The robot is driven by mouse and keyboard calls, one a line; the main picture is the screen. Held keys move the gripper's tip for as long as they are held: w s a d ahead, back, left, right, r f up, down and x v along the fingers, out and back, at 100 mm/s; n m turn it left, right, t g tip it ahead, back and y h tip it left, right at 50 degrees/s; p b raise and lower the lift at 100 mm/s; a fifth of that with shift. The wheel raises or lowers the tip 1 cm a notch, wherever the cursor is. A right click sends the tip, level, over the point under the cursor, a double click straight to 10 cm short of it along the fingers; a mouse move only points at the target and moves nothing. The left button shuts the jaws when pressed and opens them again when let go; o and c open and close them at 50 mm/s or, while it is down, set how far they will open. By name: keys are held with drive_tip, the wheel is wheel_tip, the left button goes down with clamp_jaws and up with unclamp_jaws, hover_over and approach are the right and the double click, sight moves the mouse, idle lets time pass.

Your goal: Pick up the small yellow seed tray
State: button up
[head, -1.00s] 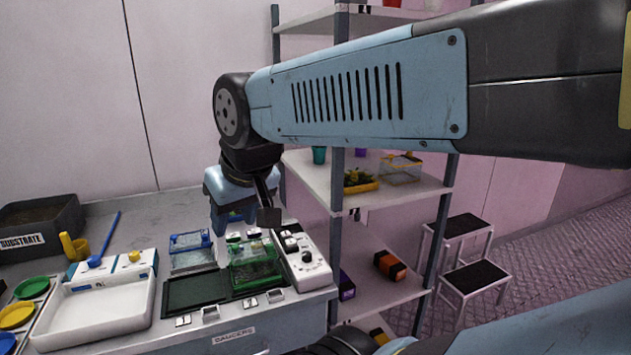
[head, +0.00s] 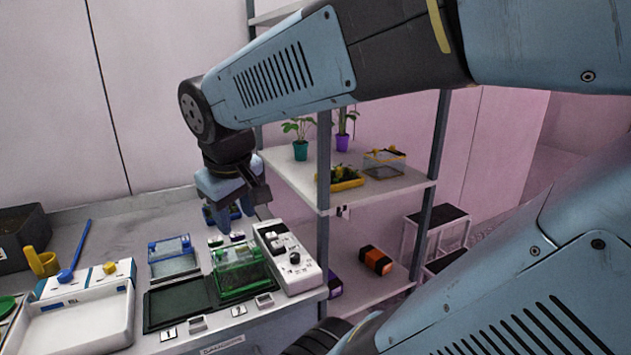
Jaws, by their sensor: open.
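A small yellow seed tray (head: 347,184) with green seedlings sits on the middle shelf of the rack, near its front left post. Part of its left end is behind the post. My gripper (head: 241,215) is open and empty, pointing down over the counter. It is left of the seed tray and apart from it, close above a green clear-lidded box (head: 240,270). Its far finger is partly hidden.
On the shelf (head: 395,190), a clear yellow-trimmed box (head: 385,165) stands right of the tray, with teal (head: 300,150) and purple (head: 342,142) plant pots behind. The rack post (head: 323,175) stands between gripper and tray. A white control panel (head: 287,257) is beside the gripper.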

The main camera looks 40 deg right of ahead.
drive_tip(key=w+d+f+n+g+h, duration=0.3)
drive_tip(key=d+g+h, duration=0.1)
drive_tip(key=d, duration=0.4)
drive_tip(key=n+g+h, duration=0.5)
drive_tip(key=n+h, duration=0.5)
drive_tip(key=h, duration=0.1)
approach(337, 169)
drive_tip(key=x, duration=0.3)
drive_tip(key=shift+s+r, duration=0.1)
drive_tip(key=shift+f+x, duration=0.2)
drive_tip(key=shift+x, duration=2.55)
drive_tip(key=shift+c, duration=0.2)
clamp_jaws()
